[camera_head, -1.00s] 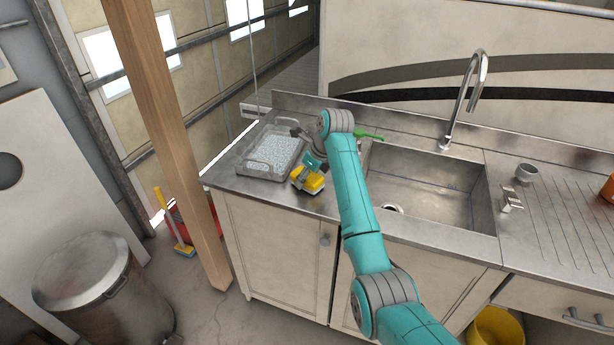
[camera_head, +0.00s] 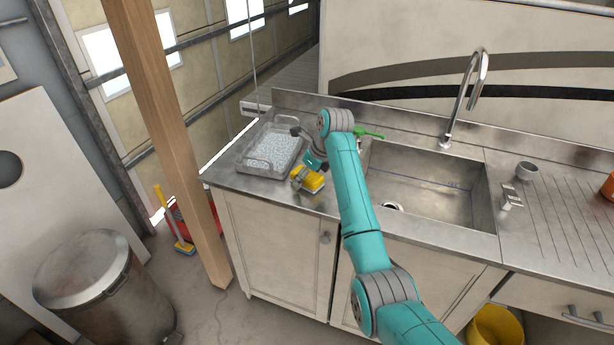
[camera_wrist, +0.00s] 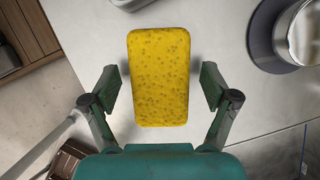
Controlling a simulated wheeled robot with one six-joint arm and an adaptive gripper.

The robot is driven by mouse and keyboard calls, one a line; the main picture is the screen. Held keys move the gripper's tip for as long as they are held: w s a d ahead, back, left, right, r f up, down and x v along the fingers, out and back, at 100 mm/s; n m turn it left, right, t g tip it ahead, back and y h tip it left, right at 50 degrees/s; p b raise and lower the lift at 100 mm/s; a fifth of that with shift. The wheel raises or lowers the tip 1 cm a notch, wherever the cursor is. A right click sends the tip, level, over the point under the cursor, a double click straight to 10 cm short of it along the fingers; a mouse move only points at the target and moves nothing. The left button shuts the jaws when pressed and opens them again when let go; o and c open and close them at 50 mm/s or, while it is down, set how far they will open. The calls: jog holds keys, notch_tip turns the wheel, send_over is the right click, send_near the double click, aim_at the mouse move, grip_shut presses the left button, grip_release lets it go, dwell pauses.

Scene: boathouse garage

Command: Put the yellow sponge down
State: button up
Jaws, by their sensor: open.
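The yellow sponge (camera_head: 311,181) lies on the metal counter, left of the sink and near the front edge. In the wrist view the sponge (camera_wrist: 158,80) sits between the two fingers, with a visible gap on each side. My gripper (camera_wrist: 161,88) is open around it, not pinching it. In the head view my gripper (camera_head: 308,174) is low over the counter at the sponge, and the arm partly hides it. The sponge's underside is hidden.
A wire-handled tray (camera_head: 244,166) stands on the counter just left of the sponge. The sink basin (camera_head: 435,190) is to the right, with a tall faucet (camera_head: 471,100) behind. A green item (camera_head: 370,134) lies behind my arm. The counter's front edge is close.

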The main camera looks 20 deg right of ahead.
jog(key=v, duration=1.2)
grip_shut()
dwell(0.3)
dwell(0.8)
